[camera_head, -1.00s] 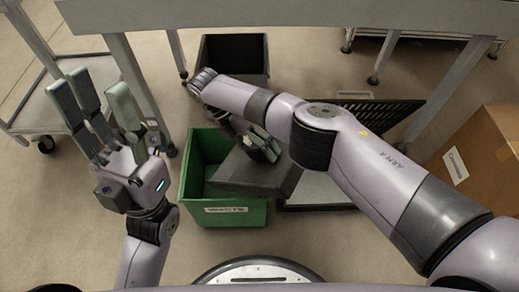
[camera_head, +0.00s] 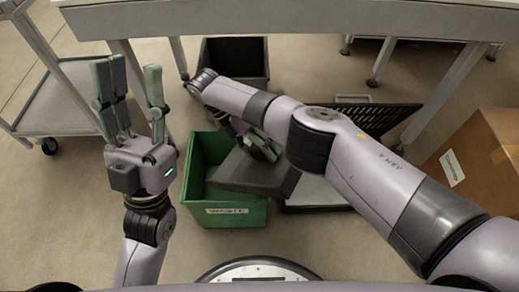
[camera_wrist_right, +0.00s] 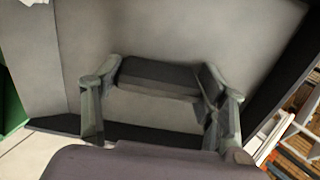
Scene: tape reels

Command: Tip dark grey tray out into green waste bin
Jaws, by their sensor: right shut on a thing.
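The dark grey tray (camera_head: 240,174) is over the right part of the green waste bin (camera_head: 238,215) in the head view and looks tilted. My right gripper (camera_head: 262,149) is shut on the tray at its far right side. In the right wrist view the tray (camera_wrist_right: 180,30) fills most of the picture, with the right gripper's fingers (camera_wrist_right: 165,100) against it. A strip of the green bin (camera_wrist_right: 10,95) shows at the left there. The tray's contents are hidden. My left gripper (camera_head: 131,85) is open and empty, raised left of the bin, fingers pointing away.
A black crate (camera_head: 240,49) stands behind the bin, under the grey table (camera_head: 300,18). A dark slatted rack (camera_head: 385,118) lies right of the tray. A cardboard box (camera_head: 475,150) stands at the right and a grey trolley (camera_head: 62,95) at the left.

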